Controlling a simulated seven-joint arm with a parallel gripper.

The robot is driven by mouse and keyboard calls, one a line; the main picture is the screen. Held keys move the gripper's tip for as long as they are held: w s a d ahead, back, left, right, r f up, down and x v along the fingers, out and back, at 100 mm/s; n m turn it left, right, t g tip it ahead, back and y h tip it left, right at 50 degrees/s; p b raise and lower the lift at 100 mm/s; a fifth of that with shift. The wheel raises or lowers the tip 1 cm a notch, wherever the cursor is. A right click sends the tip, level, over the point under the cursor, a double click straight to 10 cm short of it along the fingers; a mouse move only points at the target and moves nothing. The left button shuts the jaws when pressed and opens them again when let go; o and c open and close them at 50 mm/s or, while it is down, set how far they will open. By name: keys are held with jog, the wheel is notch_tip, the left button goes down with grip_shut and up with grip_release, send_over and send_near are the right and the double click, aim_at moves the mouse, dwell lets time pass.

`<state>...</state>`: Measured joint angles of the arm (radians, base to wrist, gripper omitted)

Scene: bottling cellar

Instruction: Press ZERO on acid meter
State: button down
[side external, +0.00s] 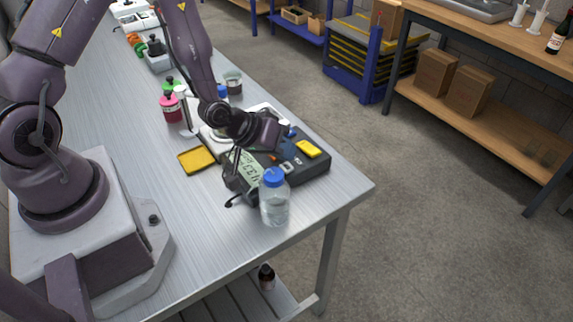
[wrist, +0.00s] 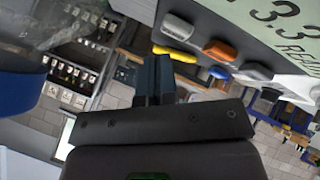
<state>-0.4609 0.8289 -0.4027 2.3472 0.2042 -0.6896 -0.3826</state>
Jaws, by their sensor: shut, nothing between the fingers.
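The acid meter is a dark case with a pale green display (side external: 250,170), standing near the front corner of the bench in the side view. The display fills the upper right of the wrist view (wrist: 285,25), reading about "3.3" with part of a word below. Beside it sit a pale grey key (wrist: 178,26), an orange key (wrist: 220,50) and a dark grey key (wrist: 257,70); no ZERO label is legible. My gripper (wrist: 153,75) is shut and empty, its fingertips just below the pale grey key in the picture; contact cannot be told. In the side view my wrist hides part of the meter.
A clear bottle with a blue cap (side external: 274,205) stands close in front of the meter. A yellow tray (side external: 196,160) and a pink bottle (side external: 171,108) stand left.

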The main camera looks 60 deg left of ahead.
aim_at(284, 165)
jog(key=shift+r, duration=2.5)
jog(key=shift+f, duration=0.1)
jog(key=s+g, duration=0.1)
jog(key=s+f+m+g, duration=0.1)
jog(key=s+f+g, duration=0.1)
jog(key=s, duration=0.1)
jog(key=shift+a+f, duration=0.1)
jog(key=shift+a, duration=0.3)
jog(key=s+r+m+y, duration=0.1)
jog(key=s+r, duration=0.3)
jog(key=r, duration=0.4)
jog(key=s+a+r+m+y, duration=0.1)
jog(key=s+r+m, duration=0.1)
jog(key=s+r, duration=0.3)
jog(key=s+r+m, duration=0.1)
jog(key=s+r, duration=0.4)
jog(key=r, duration=0.7)
jog(key=shift+s+a+r+y, duration=0.15)
jog(key=shift+a+r+y, duration=0.05)
jog(key=shift+r+y, duration=0.2)
